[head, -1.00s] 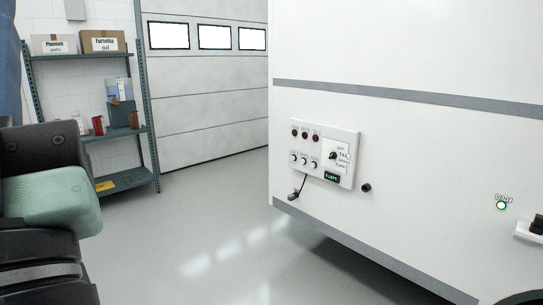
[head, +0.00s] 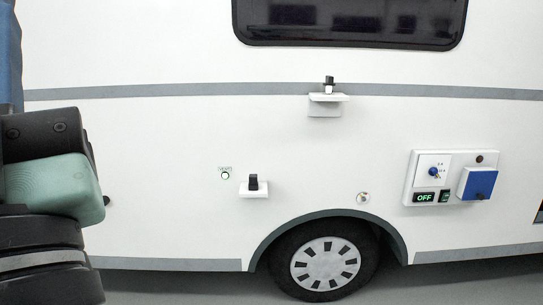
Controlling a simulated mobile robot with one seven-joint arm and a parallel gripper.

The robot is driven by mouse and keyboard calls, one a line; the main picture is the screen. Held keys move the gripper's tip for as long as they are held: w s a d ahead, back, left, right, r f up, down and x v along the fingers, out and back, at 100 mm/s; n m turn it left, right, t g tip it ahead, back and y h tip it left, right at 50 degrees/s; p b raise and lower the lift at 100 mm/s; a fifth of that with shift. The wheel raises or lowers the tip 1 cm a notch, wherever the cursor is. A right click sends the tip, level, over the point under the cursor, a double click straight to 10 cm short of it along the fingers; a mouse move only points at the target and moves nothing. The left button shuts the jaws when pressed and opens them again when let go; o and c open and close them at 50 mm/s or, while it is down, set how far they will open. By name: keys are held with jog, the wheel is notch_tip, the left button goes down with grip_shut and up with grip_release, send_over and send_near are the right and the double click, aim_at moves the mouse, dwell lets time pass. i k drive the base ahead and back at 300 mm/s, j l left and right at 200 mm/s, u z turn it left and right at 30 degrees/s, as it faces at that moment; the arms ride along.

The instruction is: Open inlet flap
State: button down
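A white panel (head: 408,190) is on the motorhome's side wall, right of the wheel. On its right half is a square blue flap (head: 478,184) that looks closed, with a small dark part at its lower edge. I take this blue flap to be the inlet flap, though I can read no label on it. What lies behind it is hidden. My gripper is not in view.
The panel also carries a blue knob (head: 433,172), a green "OFF" display (head: 424,197) and a small switch (head: 445,196). A wheel (head: 322,262) and window (head: 348,22) are nearby.

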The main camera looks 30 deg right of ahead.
aim_at(480, 185)
jog(key=l+z, duration=0.25)
jog(key=z, duration=0.15)
jog(key=i+l+z, duration=0.1)
jog(key=l+z, duration=0.15)
jog(key=z, duration=0.2)
jog(key=i+l+z, duration=0.15)
jog(key=z, duration=0.25)
jog(key=i+l+z, duration=0.15)
jog(key=z, duration=0.25)
jog(key=i+l+z, duration=0.2)
jog(key=i+l, duration=0.2)
jog(key=i+l+z, duration=0.2)
jog(key=i, duration=0.4)
jog(key=l, duration=0.1)
